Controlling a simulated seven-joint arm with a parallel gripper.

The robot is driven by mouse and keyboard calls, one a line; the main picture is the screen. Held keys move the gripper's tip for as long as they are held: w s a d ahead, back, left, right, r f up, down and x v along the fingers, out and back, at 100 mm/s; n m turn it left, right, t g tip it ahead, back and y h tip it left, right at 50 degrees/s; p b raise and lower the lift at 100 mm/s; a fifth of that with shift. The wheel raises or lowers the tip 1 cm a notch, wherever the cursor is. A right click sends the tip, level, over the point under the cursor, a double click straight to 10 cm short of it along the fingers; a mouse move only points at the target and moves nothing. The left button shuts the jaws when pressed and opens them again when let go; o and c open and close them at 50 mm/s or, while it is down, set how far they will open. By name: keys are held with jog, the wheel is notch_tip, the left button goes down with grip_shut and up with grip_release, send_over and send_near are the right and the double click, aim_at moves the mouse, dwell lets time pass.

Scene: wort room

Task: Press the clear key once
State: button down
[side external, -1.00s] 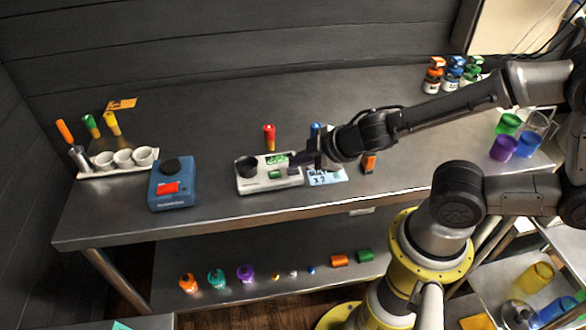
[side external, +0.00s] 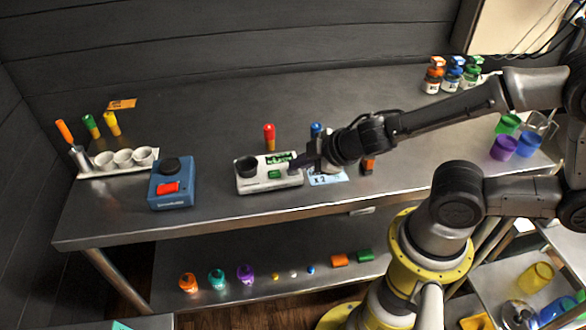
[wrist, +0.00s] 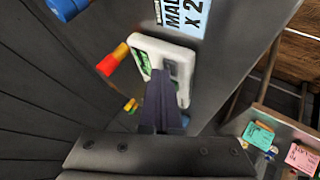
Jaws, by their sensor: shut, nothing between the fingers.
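A white instrument (side external: 262,187) with a dark round well (side external: 247,167) on its left, a green display (side external: 279,159) and a green key (side external: 274,174) stands near the front of the bench. No label reading clear can be made out. My gripper (side external: 298,163) is shut and empty at the right end of this instrument, its tips low over the top face. In the wrist view the same white instrument (wrist: 147,44) lies under the dark shut fingers (wrist: 159,78), which hide part of its keypad. I cannot tell whether the tips touch a key.
A blue instrument (side external: 173,190) with a red panel stands to the left. A red-and-yellow vial (side external: 269,138) stands just behind the white one, and a blue-topped vial (side external: 315,130) stands behind my gripper. A printed card (side external: 328,178) lies to the right. The bench between the instruments is clear.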

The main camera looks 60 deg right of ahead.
aim_at(298, 172)
jog(key=shift+r, duration=0.8)
jog(key=shift+r, duration=2.5)
